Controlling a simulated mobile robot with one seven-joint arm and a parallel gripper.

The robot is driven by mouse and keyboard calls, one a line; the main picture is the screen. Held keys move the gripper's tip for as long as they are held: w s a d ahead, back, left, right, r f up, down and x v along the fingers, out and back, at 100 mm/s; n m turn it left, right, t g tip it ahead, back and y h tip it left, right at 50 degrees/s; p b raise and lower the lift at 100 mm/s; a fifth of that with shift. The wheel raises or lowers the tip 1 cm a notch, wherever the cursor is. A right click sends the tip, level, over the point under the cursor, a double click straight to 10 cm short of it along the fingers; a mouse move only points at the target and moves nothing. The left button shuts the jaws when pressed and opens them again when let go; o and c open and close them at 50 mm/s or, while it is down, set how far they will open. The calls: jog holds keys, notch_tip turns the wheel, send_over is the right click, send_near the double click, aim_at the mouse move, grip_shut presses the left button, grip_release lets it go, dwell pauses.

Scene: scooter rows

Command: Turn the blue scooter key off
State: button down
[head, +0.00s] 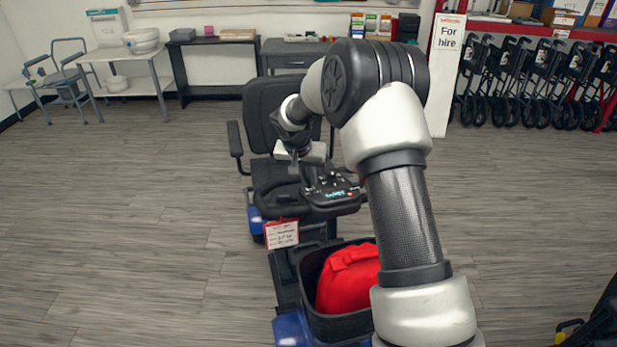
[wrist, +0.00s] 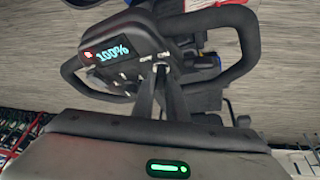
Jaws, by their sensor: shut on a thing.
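The blue scooter (head: 290,328) stands in the middle of the head view, with a black seat, looped handlebar and blue body panels. Its control console (head: 332,190) has a lit display, which reads 100% in the wrist view (wrist: 112,53), beside a lit red mark. My gripper (wrist: 161,66) is at the console's edge, its dark fingers shut on the scooter key. The key is mostly hidden between the fingertips, so its angle cannot be told. In the head view my gripper (head: 294,164) is beside the console, its tips small and dark.
A front basket (head: 310,283) holds a red bag (head: 347,278). A price tag (head: 282,234) hangs at the scooter's front. Folded walkers (head: 540,75) line the right wall near a "For hire" sign (head: 447,70). The floor at left is clear.

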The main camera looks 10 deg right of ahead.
jog(key=n, duration=0.1)
jog(key=n+y+p, duration=0.1)
jog(key=n, duration=0.1)
jog(key=shift+d+r+y, duration=0.15)
jog(key=shift+d+y, duration=0.05)
jog(key=shift+y, duration=0.1)
jog(key=n+y+p, duration=0.1)
jog(key=n+p, duration=0.1)
jog(key=n, duration=0.1)
jog(key=shift+d+y+p, duration=0.2)
jog(key=shift+y+p, duration=0.2)
jog(key=n+y+p, duration=0.1)
jog(key=n, duration=0.1)
jog(key=shift+d+n, duration=0.1)
jog(key=shift+n, duration=0.2)
jog(key=shift+n+g+y+p, duration=0.35)
jog(key=shift+n+y, duration=0.45)
jog(key=shift+n, duration=0.6)
jog(key=shift+w+d, duration=0.1)
jog(key=c, duration=1.8)
grip_release()
jog(key=shift+o, duration=0.2)
